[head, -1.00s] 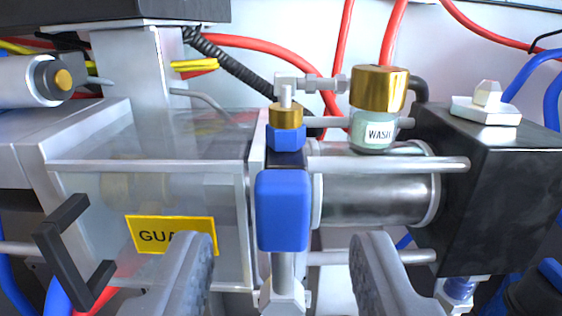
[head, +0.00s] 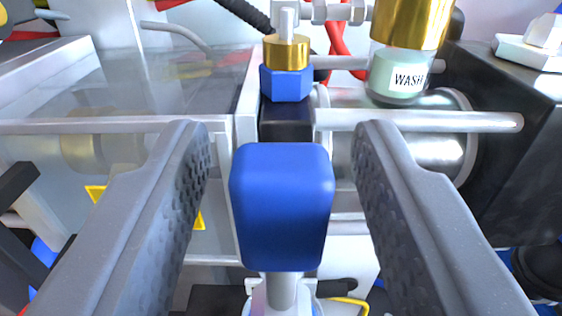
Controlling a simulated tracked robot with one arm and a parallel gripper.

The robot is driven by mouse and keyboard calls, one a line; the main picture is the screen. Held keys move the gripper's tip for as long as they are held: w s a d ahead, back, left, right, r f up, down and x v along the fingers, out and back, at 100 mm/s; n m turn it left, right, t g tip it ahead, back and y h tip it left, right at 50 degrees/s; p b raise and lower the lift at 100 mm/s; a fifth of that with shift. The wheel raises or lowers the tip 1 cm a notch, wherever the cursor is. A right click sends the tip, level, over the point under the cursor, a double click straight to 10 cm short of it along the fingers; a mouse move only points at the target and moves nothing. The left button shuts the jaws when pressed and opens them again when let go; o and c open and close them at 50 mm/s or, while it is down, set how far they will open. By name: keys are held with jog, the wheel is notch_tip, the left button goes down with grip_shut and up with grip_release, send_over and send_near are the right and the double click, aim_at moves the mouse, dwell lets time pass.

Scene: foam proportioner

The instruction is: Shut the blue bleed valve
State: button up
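The blue bleed valve shows in the head view as a blue block-shaped handle (head: 281,208) in the middle of the picture. Above and behind it are a dark body, a blue hex nut (head: 286,84) and a brass collar (head: 287,53). A metal stem (head: 281,291) shows below the handle. My gripper (head: 282,150) is open, with one grey finger on each side of the handle. A gap shows between each finger and the handle, so neither appears to touch it.
A clear guard box (head: 120,85) with a yellow label partly hidden by my left finger stands at left. A brass-capped bottle marked WASH (head: 402,75) is at upper right, above a metal cylinder and rod (head: 430,120). A black block (head: 510,150) stands at right.

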grip_shut()
jog(key=shift+d, duration=0.15)
